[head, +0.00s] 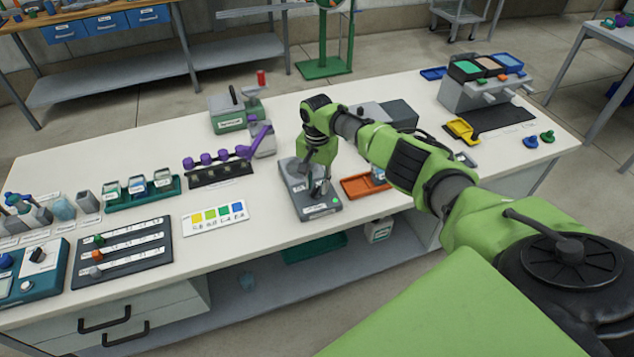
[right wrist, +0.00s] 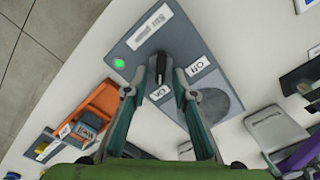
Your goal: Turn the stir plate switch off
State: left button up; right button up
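The stir plate (head: 318,208) is a grey box near the front edge of the bench, below my right gripper (head: 318,183). In the right wrist view its grey panel (right wrist: 137,62) carries a black switch lever (right wrist: 159,66), a green light (right wrist: 119,63), an "On" label (right wrist: 160,93) and an "Off" label (right wrist: 197,67). The lever's lower end points toward "On". The green light looks lit. My right gripper's fingers (right wrist: 160,76) stand open on either side of the lever, with small gaps visible. A dark grey disc lies beyond the labels. My left gripper is not in view.
An orange tray (head: 356,188) sits just right of the stir plate. A colour chart (head: 216,217) and a rack with purple pieces (head: 222,174) are to its left. A grey box (head: 392,112) stands behind. The bench front edge is close.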

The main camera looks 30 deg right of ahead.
grip_shut()
jog(key=shift+n, duration=0.3)
jog(key=n, duration=0.2)
jog(key=shift+w+a+n, duration=0.15)
jog(key=shift+n, duration=0.25)
jog(key=n, duration=0.4)
jog(key=shift+w+a, duration=0.1)
jog(key=shift+a, duration=0.1)
jog(key=n, duration=0.5)
jog(key=shift+a+n, duration=0.3)
jog(key=shift+n, duration=0.1)
jog(key=n, duration=0.4)
jog(key=shift+a+n, duration=0.2)
jog(key=shift+n, duration=0.2)
